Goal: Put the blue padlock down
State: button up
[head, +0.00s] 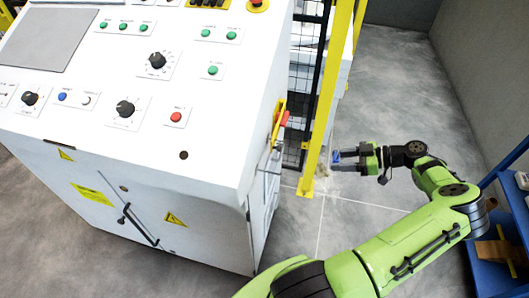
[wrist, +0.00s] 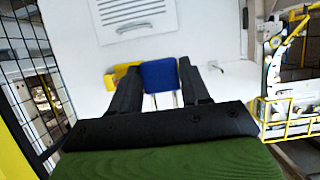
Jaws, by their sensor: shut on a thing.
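The blue padlock (wrist: 160,74) is between the two dark fingers of my gripper (wrist: 160,82) in the wrist view, its pale shackle pointing back toward the palm. The gripper is shut on it. In the head view my gripper (head: 364,157) is held out to the left, just right of the yellow post, with a small blue patch of the padlock (head: 337,157) at its tips. A small yellow thing (wrist: 119,72) shows beside the left finger in the wrist view; the finger partly hides it, and I cannot tell whether it touches the padlock.
A white control cabinet (head: 190,140) with knobs and buttons fills the left of the head view. A yellow post (head: 321,120) and black mesh stand close to my gripper. A blue shelf unit (head: 490,262) is at the lower right. Grey floor (head: 400,90) lies open behind.

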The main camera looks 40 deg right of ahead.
jog(key=shift+d, duration=0.1)
jog(key=w+a+b, duration=0.1)
jog(key=w+a, duration=0.2)
jog(key=w, duration=0.1)
jog(key=w+a, duration=0.4)
jog(key=w, duration=0.1)
jog(key=w+a+b, duration=0.1)
jog(key=w+a, duration=0.3)
jog(key=w, duration=0.1)
jog(key=shift+w+a+f+b, duration=0.1)
jog(key=shift+w+f+b, duration=0.1)
jog(key=shift+b, duration=0.15)
jog(key=shift+s+r, duration=0.1)
jog(key=shift+r, duration=0.05)
jog(key=shift+f, duration=0.3)
jog(key=o, duration=1.2)
jog(key=shift+c, duration=0.2)
jog(key=shift+r, duration=0.1)
